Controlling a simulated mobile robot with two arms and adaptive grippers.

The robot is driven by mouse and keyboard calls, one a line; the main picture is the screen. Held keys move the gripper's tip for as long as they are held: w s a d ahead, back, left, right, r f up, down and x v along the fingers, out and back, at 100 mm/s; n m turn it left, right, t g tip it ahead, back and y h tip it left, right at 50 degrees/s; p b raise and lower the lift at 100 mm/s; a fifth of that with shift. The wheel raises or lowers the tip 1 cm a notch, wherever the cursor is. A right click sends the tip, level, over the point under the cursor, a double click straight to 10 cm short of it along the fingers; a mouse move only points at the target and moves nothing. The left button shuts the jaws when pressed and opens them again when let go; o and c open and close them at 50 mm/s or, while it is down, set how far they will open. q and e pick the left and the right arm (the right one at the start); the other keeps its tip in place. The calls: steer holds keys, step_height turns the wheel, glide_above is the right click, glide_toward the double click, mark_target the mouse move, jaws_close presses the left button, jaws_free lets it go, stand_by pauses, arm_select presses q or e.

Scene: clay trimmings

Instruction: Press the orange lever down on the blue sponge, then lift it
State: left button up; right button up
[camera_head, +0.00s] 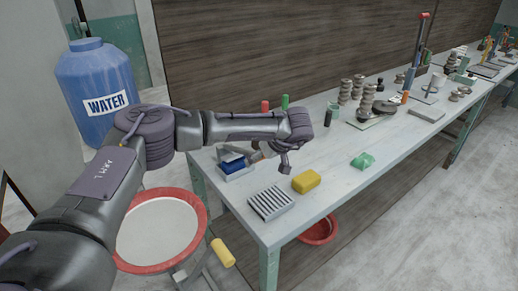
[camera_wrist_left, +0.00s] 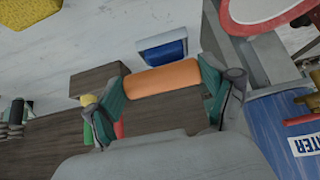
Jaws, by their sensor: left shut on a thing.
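My left gripper shows in the left wrist view (camera_wrist_left: 162,82), its two green-padded fingers shut on the orange lever (camera_wrist_left: 160,77), a cylinder lying crosswise between them. The blue sponge (camera_wrist_left: 165,52) shows just past the lever in that view, in a pale tray. In the head view the blue sponge (camera_head: 232,162) sits in the tray (camera_head: 238,173) near the table's left end, below my left forearm. The left fingers and the lever are mostly hidden there. I cannot tell whether the lever touches the sponge. My right gripper is not in view.
A yellow block (camera_head: 306,181), a ribbed grey block (camera_head: 270,203) and a green crumpled piece (camera_head: 362,161) lie on the table (camera_head: 330,214). A red-rimmed round basin (camera_head: 158,232) stands left of it, near a blue water barrel (camera_head: 97,88). Clay stacks stand farther right.

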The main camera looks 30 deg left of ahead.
arm_select(q)
steer(key=f, duration=0.2)
steer(key=d+f+b, duration=0.1)
steer(key=shift+s, duration=0.25)
steer(key=shift+s+d+f+b, duration=0.1)
steer(key=shift+d+f+b, duration=0.15)
steer(key=shift+f+b, duration=0.25)
steer(key=shift+d+f, duration=0.1)
steer(key=shift+f, duration=0.25)
steer(key=shift+s, duration=0.1)
steer(key=shift+f, duration=0.15)
steer(key=o, duration=1.5)
steer(key=shift+r, duration=0.2)
